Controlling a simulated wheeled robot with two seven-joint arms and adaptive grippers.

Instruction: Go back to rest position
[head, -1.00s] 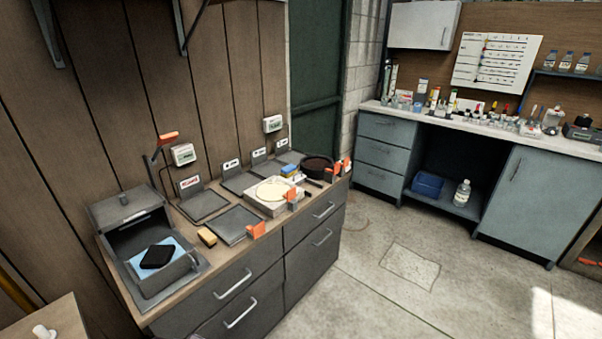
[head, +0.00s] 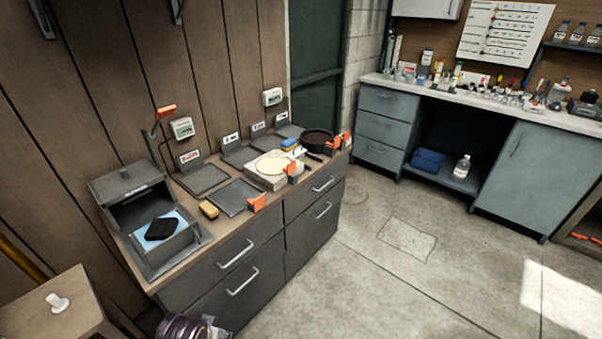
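Neither of my grippers shows in the head view, and no arm of mine can be made out. Whether they hold anything cannot be seen. The view looks down on a wooden-topped counter (head: 171,271) with dark drawers along a plank wall. On it stands an open grey box (head: 134,187) with a blue cloth (head: 183,219) and a black object (head: 161,229) inside.
Dark square trays (head: 236,198), a yellow sponge (head: 209,209), a pale block (head: 262,178) and a black round pan (head: 318,137) sit on the counter. A wooden box (head: 52,310) stands at the lower left. A lab bench (head: 468,105) stands at the back right. Concrete floor (head: 400,290) between is clear.

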